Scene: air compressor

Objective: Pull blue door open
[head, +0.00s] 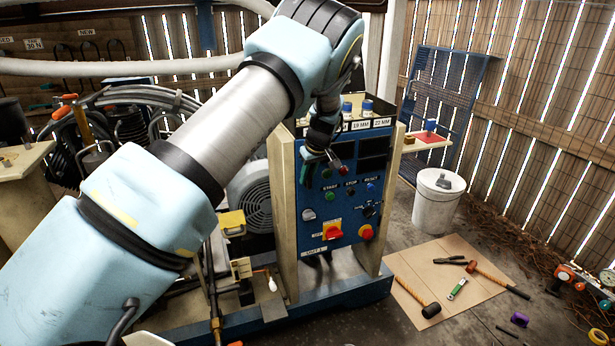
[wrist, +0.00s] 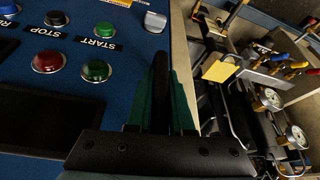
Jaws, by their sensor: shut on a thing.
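The blue door (head: 338,212) is the front panel of the control box, with labelled buttons, switches and dark displays. In the wrist view, the blue door (wrist: 25,90) fills the left side, with red and green buttons near its START and STOP labels. My gripper (head: 312,168) is at the upper left edge of the door in the head view. The contact itself is mostly hidden. I cannot tell whether the door stands slightly ajar.
Beige posts (head: 284,205) flank the door. A grey motor (head: 252,195) and hoses lie to the left. A white bucket (head: 438,198) stands to the right. Cardboard (head: 425,262) with tools lies on the floor in front. Some floor between box and bucket is clear.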

